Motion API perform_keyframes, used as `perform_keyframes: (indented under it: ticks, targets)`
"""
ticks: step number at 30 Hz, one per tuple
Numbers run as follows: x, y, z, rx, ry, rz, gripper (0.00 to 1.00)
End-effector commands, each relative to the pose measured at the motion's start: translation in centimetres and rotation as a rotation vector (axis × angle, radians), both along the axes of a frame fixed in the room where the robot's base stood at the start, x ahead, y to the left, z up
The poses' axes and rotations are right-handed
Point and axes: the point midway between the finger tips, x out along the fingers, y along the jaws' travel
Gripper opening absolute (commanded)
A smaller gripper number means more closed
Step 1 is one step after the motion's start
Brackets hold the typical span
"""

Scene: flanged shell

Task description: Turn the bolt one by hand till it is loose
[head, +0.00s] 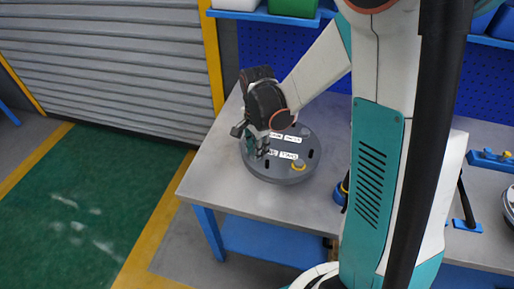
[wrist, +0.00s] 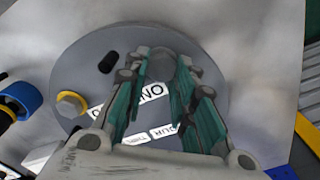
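The flanged shell's round grey cover (head: 262,172) lies on the bench. It also fills much of the wrist view (wrist: 85,55). My gripper (head: 262,150) points down over the cover's left part. In the wrist view its two green fingers (wrist: 162,66) stand on either side of a round grey bolt-like head (wrist: 160,66), next to the partly hidden label reading "ON" (wrist: 150,90). The fingertips are close to its sides; whether they press on it I cannot tell. A bolt with a yellow ring (head: 298,164) sits at the cover's front right, and at left in the wrist view (wrist: 70,104).
The cover has dark slots (wrist: 108,62) and more white labels (head: 289,155). The grey bench top (head: 215,165) is clear to the left. A blue and yellow item (head: 341,190) stands right of the cover. Blue fixtures (head: 488,157) lie farther right.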

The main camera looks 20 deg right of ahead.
Motion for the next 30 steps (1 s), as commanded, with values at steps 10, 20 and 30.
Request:
perform_keyframes:
  ticks: [10, 20, 30]
  targets:
    - [0.02, 0.01, 0.00, 0.000, 0.000, 0.014, 0.01]
    - [0.11, 0.04, -0.03, 0.000, 0.000, 0.168, 0.01]
    - [0.22, 0.14, -0.06, 0.000, 0.000, 0.479, 0.01]
